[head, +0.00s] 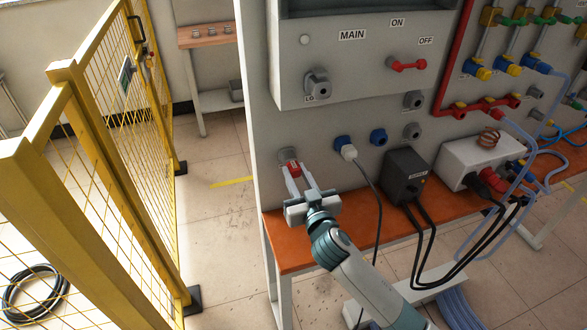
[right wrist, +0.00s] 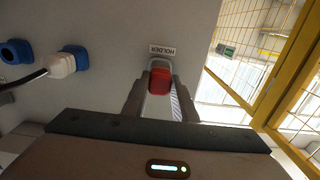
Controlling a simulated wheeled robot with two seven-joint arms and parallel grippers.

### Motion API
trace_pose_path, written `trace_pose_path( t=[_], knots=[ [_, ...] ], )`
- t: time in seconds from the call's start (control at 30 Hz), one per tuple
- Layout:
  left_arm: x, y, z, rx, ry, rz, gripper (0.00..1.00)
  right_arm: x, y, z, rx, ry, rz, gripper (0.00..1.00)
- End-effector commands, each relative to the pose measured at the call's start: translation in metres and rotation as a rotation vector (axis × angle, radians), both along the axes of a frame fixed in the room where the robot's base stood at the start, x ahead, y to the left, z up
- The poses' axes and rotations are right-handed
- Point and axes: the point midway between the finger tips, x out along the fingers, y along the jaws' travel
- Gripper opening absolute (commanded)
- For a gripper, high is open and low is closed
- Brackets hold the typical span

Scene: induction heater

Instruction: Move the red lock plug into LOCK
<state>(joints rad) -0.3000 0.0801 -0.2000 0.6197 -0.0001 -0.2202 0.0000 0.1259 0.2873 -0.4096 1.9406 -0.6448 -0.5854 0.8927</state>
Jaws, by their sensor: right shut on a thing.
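The red lock plug (head: 295,170) is at the grey holder socket (head: 288,154) low on the left of the panel. It also shows in the right wrist view (right wrist: 159,80), below the HOLDER label (right wrist: 162,50). My right gripper (head: 293,174) is shut on the plug, with a finger on each side of it. I cannot tell how deep the plug sits in the holder. The LOCK socket (head: 317,83) is a grey fitting above, on the left part of the main box; its label is partly hidden and nothing red is in it. My left gripper is not in view.
A white plug with a cable (head: 348,152) sits in a blue socket right of the holder. A black box (head: 405,173) stands on the orange bench (head: 290,248). A red MAIN handle (head: 407,65) is at upper right. A yellow mesh fence (head: 75,120) stands left.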

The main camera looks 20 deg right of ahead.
Motion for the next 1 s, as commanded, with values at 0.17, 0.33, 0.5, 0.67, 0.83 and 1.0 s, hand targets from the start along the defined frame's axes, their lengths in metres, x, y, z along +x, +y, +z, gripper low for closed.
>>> trace_pose_path(
  t=[0.17, 0.33, 0.5, 0.67, 0.83, 1.0],
  knots=[
    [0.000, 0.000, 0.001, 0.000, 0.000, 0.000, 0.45, -0.006, 0.000, -0.001, 0.001, 0.001, 0.000, 0.00],
    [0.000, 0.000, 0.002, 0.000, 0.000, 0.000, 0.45, -0.012, 0.000, 0.000, 0.000, 0.000, 0.000, 0.00],
    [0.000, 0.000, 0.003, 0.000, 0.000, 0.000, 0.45, -0.017, 0.000, 0.000, 0.000, 0.001, 0.000, 0.00],
    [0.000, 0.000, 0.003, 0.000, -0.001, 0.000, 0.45, -0.022, -0.001, 0.000, 0.000, 0.000, -0.001, 0.00],
    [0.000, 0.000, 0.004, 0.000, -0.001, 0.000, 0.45, -0.028, -0.001, 0.000, 0.000, 0.000, -0.001, 0.00],
    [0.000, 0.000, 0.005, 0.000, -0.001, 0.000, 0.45, -0.034, -0.001, 0.000, 0.001, 0.000, -0.001, 0.00]
  ],
)
